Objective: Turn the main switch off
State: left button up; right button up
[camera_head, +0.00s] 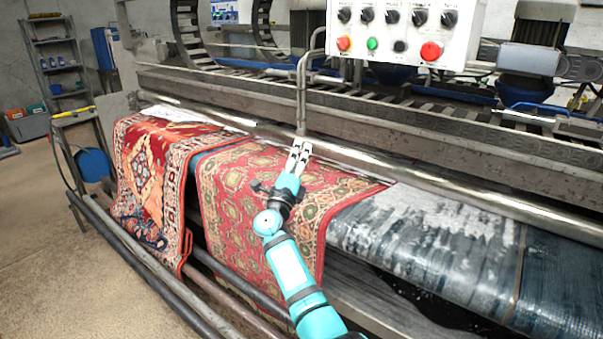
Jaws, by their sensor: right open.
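A white control panel (401,27) hangs at the top of the view, above the machine's front beam. It has a row of several black rotary knobs (420,18) with small labels that I cannot read. Below them are a red button (344,43), a green button (372,43), a black button (399,46) and a larger red button (431,51). I cannot tell which of these is the main switch. My right gripper (299,148) is open and empty, over the rugs, below and left of the panel, well apart from it. My left gripper is not in view.
A bent metal pipe (301,95) rises just behind the gripper towards the panel. A long steel roller (440,188) crosses the machine. Two patterned rugs, a left one (150,170) and a middle one (235,185), hang over the front. Shelves (57,62) stand far left.

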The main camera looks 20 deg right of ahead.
jog(key=shift+s+a+f+n+t+y, duration=0.1)
jog(key=shift+f+n+t+y, duration=0.25)
jog(key=shift+f+n, duration=0.7)
jog(key=shift+a+f+n+t+y, duration=0.15)
jog(key=shift+f+n+y, duration=0.4)
jog(key=shift+f, duration=0.8)
